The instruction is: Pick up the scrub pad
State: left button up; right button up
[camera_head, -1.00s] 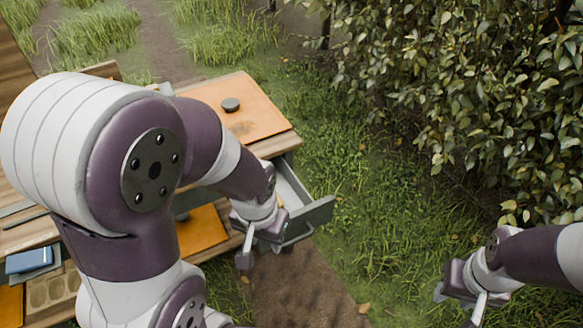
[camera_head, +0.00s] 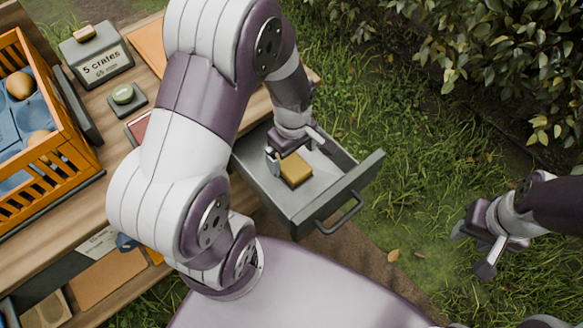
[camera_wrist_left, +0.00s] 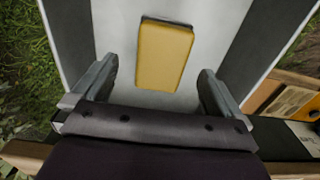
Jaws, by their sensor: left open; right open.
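The scrub pad (camera_head: 294,169) is a yellow block with a dark layer under it. It lies in the open grey drawer (camera_head: 342,194). In the left wrist view the pad (camera_wrist_left: 164,57) lies ahead of and between my open fingers. My left gripper (camera_head: 294,147) is open and empty, over the drawer just behind the pad, and it also shows in the left wrist view (camera_wrist_left: 160,85). I see a gap between pad and fingers there. My right gripper (camera_head: 475,248) is open and empty over the grass at the right.
An orange crate (camera_head: 55,170) with fruit stands on the wooden bench at the left. The drawer's front has a handle (camera_head: 340,216). Foliage fills the upper right.

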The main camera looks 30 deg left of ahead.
aim_at(291, 164)
pick_arm(q)
notch_tip(291, 164, down, 4)
jog(key=shift+a+f+b, duration=0.1)
jog(key=shift+a+b, duration=0.05)
jog(key=shift+b, duration=0.25)
jog(key=shift+s, duration=0.1)
jog(key=c, duration=1.1)
notch_tip(291, 164, up, 9)
jog(key=p, duration=0.2)
jog(key=shift+r+p, duration=0.2)
jog(key=shift+p, duration=0.15)
jog(key=shift+r, duration=0.4)
